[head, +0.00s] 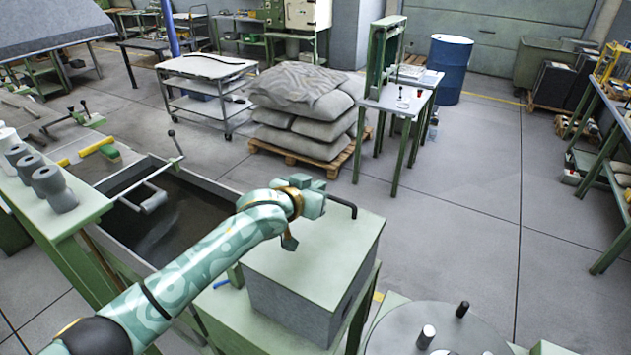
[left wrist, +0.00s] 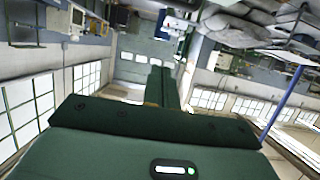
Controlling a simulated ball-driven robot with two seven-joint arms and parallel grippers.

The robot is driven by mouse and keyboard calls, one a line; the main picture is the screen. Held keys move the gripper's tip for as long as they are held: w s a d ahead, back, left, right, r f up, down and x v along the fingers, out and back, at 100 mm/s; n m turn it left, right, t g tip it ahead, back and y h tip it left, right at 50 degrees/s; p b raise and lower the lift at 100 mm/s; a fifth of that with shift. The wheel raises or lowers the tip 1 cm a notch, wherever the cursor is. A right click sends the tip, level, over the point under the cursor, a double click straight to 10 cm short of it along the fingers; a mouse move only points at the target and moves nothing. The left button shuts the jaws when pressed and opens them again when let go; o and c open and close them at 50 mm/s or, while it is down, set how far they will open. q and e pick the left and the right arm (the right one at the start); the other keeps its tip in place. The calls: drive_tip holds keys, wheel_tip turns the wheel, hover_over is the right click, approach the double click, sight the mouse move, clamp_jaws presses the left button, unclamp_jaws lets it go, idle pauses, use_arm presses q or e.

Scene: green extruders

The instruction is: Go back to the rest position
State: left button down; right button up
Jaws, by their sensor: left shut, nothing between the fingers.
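My left arm reaches in from the lower left in the head view. Its gripper (head: 314,205) is above the green-topped grey box (head: 335,250), near the box's back left part. From this angle I cannot tell the height of the gap. In the left wrist view the gripper's dark green fingers (left wrist: 163,88) are together with nothing between them, pointing out into the room. That view is upside down. My right gripper is not in view.
A sunken grey tank (head: 115,178) lies left of the box, with a roller on a bar over it. Grey rollers (head: 52,188) stand on a green bench. A round grey table (head: 440,330) is at the front right.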

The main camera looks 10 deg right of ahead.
use_arm(q)
drive_tip(key=shift+y, duration=0.9)
drive_tip(key=s+a+f, duration=0.1)
drive_tip(key=s+f, duration=0.1)
drive_tip(key=s+a+f, duration=0.2)
drive_tip(key=s, duration=0.1)
drive_tip(key=s+a+f, duration=0.2)
drive_tip(key=s, duration=0.1)
drive_tip(key=shift+s+a, duration=0.1)
drive_tip(key=s+a+f+g+y, duration=0.25)
drive_tip(key=s+a+y, duration=0.35)
drive_tip(key=s+a, duration=0.9)
drive_tip(key=s+a+f+g+y, duration=0.25)
drive_tip(key=s+a+y, duration=0.35)
drive_tip(key=s+a, duration=0.9)
wheel_tip(320, 180, down, 35)
drive_tip(key=d+n+g+h+b, duration=0.15)
drive_tip(key=h+b, duration=0.25)
drive_tip(key=b, duration=0.4)
drive_tip(key=s+f+n+g+h+b, duration=0.1)
drive_tip(key=s+f+b, duration=0.6)
drive_tip(key=s+f, duration=1.3)
wheel_tip(320, 180, down, 3)
drive_tip(key=shift+d+f+n+g, duration=0.1)
drive_tip(key=shift+d+n+g, duration=0.15)
drive_tip(key=shift+n+g, duration=0.7)
drive_tip(key=shift+s+m+g, duration=0.1)
drive_tip(key=shift+m+g, duration=0.2)
drive_tip(key=shift+g, duration=0.1)
